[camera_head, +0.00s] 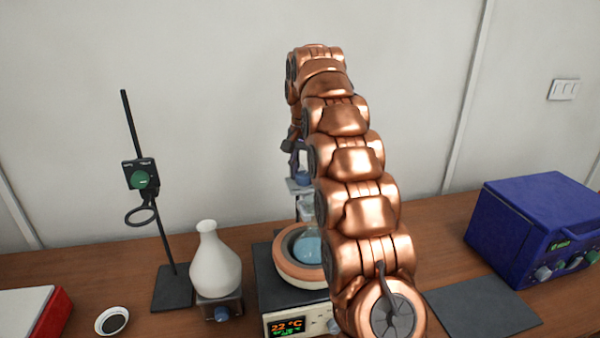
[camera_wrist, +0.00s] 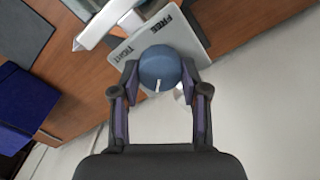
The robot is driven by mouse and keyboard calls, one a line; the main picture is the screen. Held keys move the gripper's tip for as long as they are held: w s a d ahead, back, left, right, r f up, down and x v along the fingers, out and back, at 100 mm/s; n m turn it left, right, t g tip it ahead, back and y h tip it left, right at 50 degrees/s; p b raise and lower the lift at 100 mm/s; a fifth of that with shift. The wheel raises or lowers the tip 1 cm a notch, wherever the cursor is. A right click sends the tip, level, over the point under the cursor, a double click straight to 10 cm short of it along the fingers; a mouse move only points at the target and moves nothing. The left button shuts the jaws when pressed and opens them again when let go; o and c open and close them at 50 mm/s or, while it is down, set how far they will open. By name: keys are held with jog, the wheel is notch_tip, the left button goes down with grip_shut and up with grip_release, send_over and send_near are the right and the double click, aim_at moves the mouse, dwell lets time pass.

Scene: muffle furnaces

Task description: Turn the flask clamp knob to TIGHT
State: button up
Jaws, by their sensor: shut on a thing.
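The flask clamp knob (camera_wrist: 160,68) is blue and round with a white mark, on a pale plate (camera_wrist: 187,33) printed TIGHT and FREE. In the wrist view the mark is on the side towards my palm, away from both words. My gripper (camera_wrist: 159,76) is shut on the knob, one finger on each side. In the head view the knob (camera_head: 303,178) is small, below my gripper (camera_head: 299,160), which my arm partly hides. The blue-filled flask (camera_head: 308,250) sits below in a round heating mantle (camera_head: 287,268), partly hidden by my arm.
A black ring stand (camera_head: 173,285) with a green knob stands at the left. A white flask (camera_head: 215,265) sits on a small knobbed unit beside it. A blue box (camera_head: 530,225) and a dark mat (camera_head: 483,306) lie to the right.

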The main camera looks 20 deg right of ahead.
jog(key=m, duration=0.4)
jog(key=shift+w+a, duration=0.1)
jog(key=shift+a, duration=0.15)
jog(key=shift+m, duration=1.7)
jog(key=shift+r, duration=0.1)
jog(key=o, duration=1)
jog(key=shift+w+a, duration=0.1)
jog(key=shift+a, duration=0.05)
jog(key=shift+o, duration=0.7)
jog(key=shift+d, duration=0.2)
